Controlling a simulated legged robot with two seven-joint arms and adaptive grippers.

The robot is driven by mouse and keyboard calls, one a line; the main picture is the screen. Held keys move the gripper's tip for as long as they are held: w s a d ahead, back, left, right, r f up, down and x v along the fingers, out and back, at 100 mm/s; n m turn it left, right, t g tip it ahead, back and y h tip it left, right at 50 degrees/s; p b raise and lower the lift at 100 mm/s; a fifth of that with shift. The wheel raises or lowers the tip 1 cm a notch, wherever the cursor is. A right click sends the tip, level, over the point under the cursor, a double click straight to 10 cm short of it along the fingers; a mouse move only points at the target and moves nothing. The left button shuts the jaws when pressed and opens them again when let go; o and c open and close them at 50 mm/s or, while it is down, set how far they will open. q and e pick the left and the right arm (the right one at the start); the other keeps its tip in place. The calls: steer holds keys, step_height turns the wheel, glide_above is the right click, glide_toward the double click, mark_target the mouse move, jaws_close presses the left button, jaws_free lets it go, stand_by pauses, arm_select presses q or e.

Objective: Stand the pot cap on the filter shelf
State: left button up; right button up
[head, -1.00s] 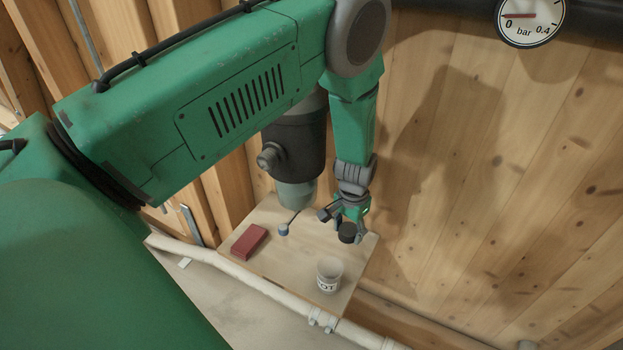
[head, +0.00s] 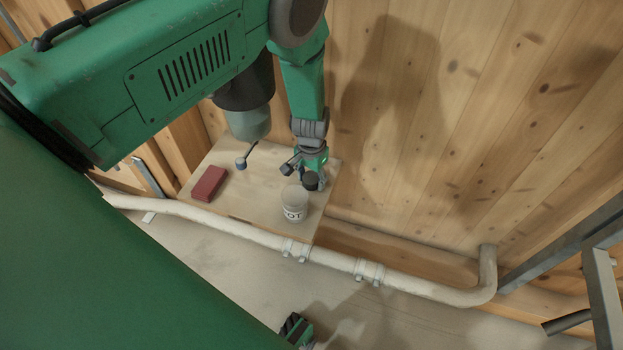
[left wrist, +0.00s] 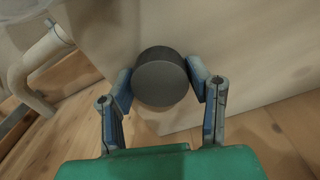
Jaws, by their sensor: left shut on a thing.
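The pot cap (head: 311,182) is a short black cylinder. My left gripper (head: 310,172) is shut on it, and in the left wrist view the cap (left wrist: 162,80) sits between the two fingertips. The gripper points down over the right part of the filter shelf (head: 250,210), a pale wooden board. I cannot tell whether the cap touches the board. A white pot (head: 293,208) with dark lettering stands on the shelf just in front of the cap. A small green and dark part at the bottom edge may belong to my right arm; its fingers cannot be made out.
A red block (head: 209,183) lies on the shelf's left side. The filter bowl (head: 249,123) hangs over the back, with a small lever (head: 243,162) beside it. A white pipe (head: 225,232) runs along the shelf's front. The wooden wall (head: 420,120) is close to the right.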

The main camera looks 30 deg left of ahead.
mark_target(311, 178)
arm_select(q)
steer(key=o, duration=1.4)
steer(key=shift+r, duration=0.1)
step_height(311, 178, up, 12)
steer(key=p, duration=0.3)
steer(key=shift+s, duration=0.1)
